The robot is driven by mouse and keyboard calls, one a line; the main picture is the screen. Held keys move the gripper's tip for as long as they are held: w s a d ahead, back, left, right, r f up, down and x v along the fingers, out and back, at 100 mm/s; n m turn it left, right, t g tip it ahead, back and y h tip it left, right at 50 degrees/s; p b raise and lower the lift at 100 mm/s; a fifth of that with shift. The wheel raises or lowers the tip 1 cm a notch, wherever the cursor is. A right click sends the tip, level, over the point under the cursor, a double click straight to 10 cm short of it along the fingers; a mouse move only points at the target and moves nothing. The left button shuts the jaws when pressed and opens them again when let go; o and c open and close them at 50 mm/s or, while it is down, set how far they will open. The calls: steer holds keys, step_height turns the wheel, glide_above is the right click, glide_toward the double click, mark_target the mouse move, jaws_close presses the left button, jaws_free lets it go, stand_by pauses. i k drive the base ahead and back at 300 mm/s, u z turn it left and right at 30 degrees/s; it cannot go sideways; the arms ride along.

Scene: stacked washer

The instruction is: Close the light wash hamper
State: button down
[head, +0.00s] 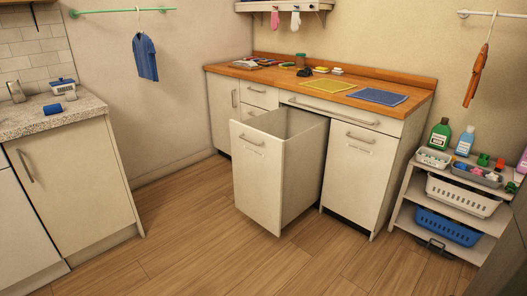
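A white pull-out hamper (262,180) stands far out of the wooden-topped counter in the middle of the head view. Its front panel has a bar handle (253,146) near the top and a small label below it that is too small to read. The open bin behind the panel looks empty as far as I can see; its floor is hidden. A similar front (357,180) with a handle and label sits flush in the counter to its right. I cannot tell from the labels which one is the light wash. My gripper is not in view.
The wooden floor (185,250) before the hamper is clear. A stone-topped cabinet (75,185) stands at the left. A shelf cart (405,215) with baskets and bottles stands at the right. Folded cloths and mats lie on the wooden counter (325,76).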

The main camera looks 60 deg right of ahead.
mark_target(279, 156)
steer(key=i, duration=0.95)
steer(key=u, duration=0.1)
steer(key=k, duration=0.9)
steer(key=z, duration=0.2)
steer(key=i, duration=0.7)
steer(key=u, duration=0.1)
